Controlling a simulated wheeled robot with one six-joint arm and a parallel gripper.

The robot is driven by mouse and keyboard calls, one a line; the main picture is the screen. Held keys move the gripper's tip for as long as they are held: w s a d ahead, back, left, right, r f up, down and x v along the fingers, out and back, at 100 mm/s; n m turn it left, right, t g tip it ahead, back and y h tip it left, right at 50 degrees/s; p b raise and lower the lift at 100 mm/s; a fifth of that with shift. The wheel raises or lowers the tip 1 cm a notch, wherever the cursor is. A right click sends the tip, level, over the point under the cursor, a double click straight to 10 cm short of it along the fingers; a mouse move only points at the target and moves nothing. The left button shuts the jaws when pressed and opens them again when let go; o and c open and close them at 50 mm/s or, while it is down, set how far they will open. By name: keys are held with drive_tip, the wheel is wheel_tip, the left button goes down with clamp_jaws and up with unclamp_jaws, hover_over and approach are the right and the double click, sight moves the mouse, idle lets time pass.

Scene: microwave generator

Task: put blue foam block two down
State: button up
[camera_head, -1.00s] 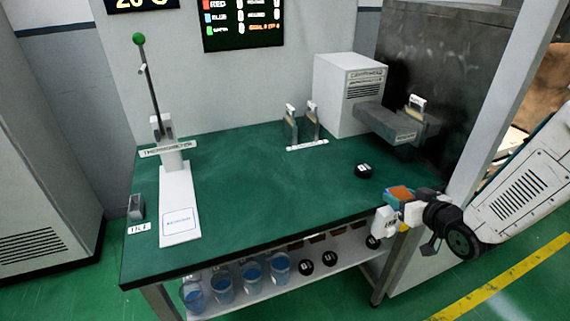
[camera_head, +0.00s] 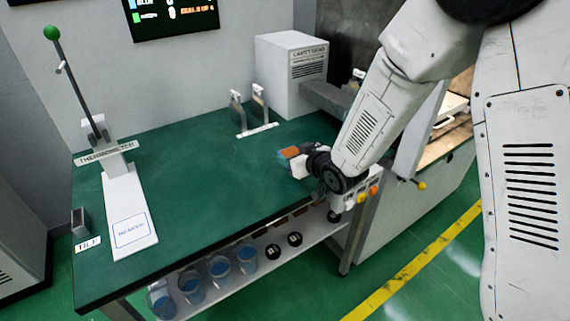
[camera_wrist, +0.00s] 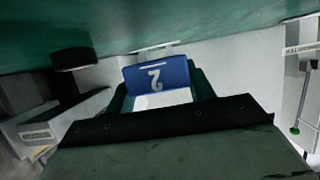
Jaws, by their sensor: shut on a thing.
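The blue foam block (camera_wrist: 157,76) shows in the wrist view with a white "2" upside down on its face. My gripper (camera_wrist: 160,95) is shut on it, with a finger at each side. In the head view, my gripper (camera_head: 300,165) is over the front right part of the green table (camera_head: 205,175). An orange patch shows at its tip there; the blue face is mostly hidden. I cannot tell whether the block touches the tabletop.
A black disc (camera_wrist: 73,58) lies on the table in the wrist view. The thermometer stand (camera_head: 124,195) is at left, two upright plates (camera_head: 248,108) at the back, and a white cabinet (camera_head: 290,72) behind right. Beakers (camera_head: 219,268) stand on the lower shelf. The table's middle is clear.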

drive_tip(key=f, duration=0.3)
drive_tip(key=shift+w+d+f, duration=0.2)
drive_tip(key=shift+w+f, duration=0.05)
drive_tip(key=shift+f, duration=0.05)
drive_tip(key=shift+s+a, duration=0.1)
drive_tip(key=shift+a, duration=0.15)
drive_tip(key=shift+f, duration=0.1)
drive_tip(key=shift+f, duration=0.1)
drive_tip(key=o, duration=0.9)
